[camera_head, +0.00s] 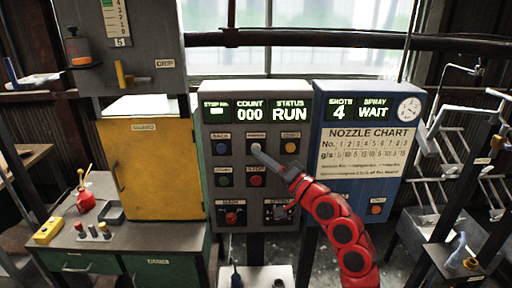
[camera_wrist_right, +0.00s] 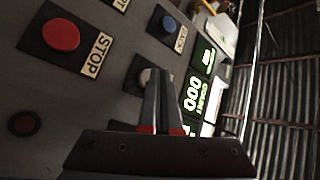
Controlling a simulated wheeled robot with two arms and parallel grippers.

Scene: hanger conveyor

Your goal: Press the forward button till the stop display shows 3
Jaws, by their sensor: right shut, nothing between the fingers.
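The grey control panel (camera_head: 240,210) stands in the middle of the head view. Its display (camera_head: 256,110) reads COUNT 000 and STATUS RUN; the small stop field (camera_head: 216,105) at its left end is too small to read. The white middle button of the top row (camera_head: 255,147) sits under a small label and is partly covered by my right gripper (camera_head: 264,156). In the right wrist view the shut fingers (camera_wrist_right: 162,100) point at the white button (camera_wrist_right: 146,76) and overlap it; I cannot tell if they touch. My left gripper is not in view.
A blue BACK button (camera_head: 221,148), an orange button (camera_head: 291,146), a green button (camera_head: 223,181) and a red STOP button (camera_head: 256,181) surround it. The blue nozzle chart panel (camera_head: 325,180) stands close right. A yellow cabinet door (camera_head: 150,170) is left.

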